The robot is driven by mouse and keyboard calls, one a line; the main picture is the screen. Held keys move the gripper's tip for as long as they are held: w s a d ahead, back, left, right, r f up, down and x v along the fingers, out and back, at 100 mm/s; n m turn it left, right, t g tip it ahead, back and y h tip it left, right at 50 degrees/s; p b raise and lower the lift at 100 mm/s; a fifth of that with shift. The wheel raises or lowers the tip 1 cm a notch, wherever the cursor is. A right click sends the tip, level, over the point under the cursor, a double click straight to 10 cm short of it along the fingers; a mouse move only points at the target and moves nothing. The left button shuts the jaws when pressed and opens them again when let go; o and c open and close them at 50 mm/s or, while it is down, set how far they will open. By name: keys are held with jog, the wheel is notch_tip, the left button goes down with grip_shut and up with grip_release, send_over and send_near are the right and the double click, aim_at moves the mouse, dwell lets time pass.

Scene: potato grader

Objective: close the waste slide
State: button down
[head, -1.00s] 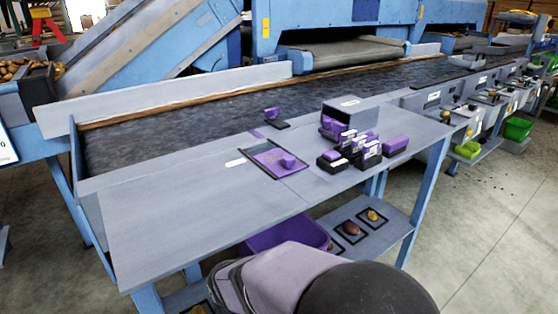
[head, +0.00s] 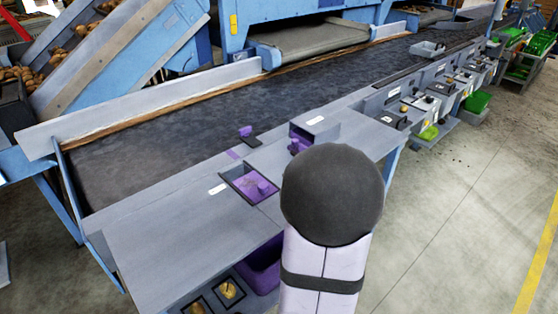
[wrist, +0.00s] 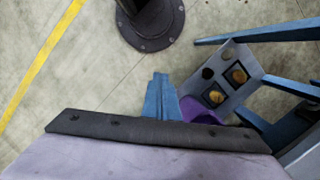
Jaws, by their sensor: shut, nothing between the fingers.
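What I take for the waste slide is a dark-framed rectangular inset (head: 238,178) in the grey tabletop, in the head view. Purple shows inside the frame, and a purple knob (head: 263,187) stands at its right side. I cannot tell how far it is open. My gripper (wrist: 161,78) shows in the wrist view as two blue fingers pressed together, with nothing between them. It points down at the floor and lower shelf, away from the inset. In the head view my arm hides the gripper and part of the table right of the inset.
A purple block on a dark base (head: 246,132) and an open grey box (head: 315,126) stand behind the inset. A purple bin (head: 260,268) is below the table. Framed potatoes lie on the lower shelf (wrist: 240,100). A dark conveyor belt (head: 160,160) runs behind.

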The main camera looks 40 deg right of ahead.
jog(key=d+r+m+t+y+p, duration=0.1)
jog(key=d+r+m+t+p, duration=0.3)
jog(key=d+r+m+p, duration=0.7)
jog(key=w+d+r+m+t+y+b, duration=0.1)
jog(key=w+d+r+m+t+b, duration=0.1)
jog(key=w+r+m+t, duration=0.3)
jog(key=shift+w+d+r+m+y+b, duration=0.3)
jog(key=shift+w+d+r+m, duration=0.6)
jog(key=shift+w+r+m, duration=1.6)
jog(key=shift+w+r+n, duration=0.4)
jog(key=shift+w+n, duration=0.1)
jog(key=p, duration=0.3)
send_near(268, 190)
notch_tip(268, 190, down, 3)
jog(key=shift+s+f, duration=0.1)
jog(key=shift+f, duration=0.1)
jog(key=shift+w+a+p, duration=0.15)
jog(key=shift+w+a, duration=0.1)
jog(key=shift+w, duration=0.25)
jog(key=shift+w+a+p, duration=0.15)
jog(key=shift+w+a, duration=0.1)
jog(key=shift+w, duration=0.25)
jog(key=shift+w+a+f+p, duration=0.2)
jog(key=shift+w+a+p, duration=0.15)
jog(key=shift+w, duration=0.5)
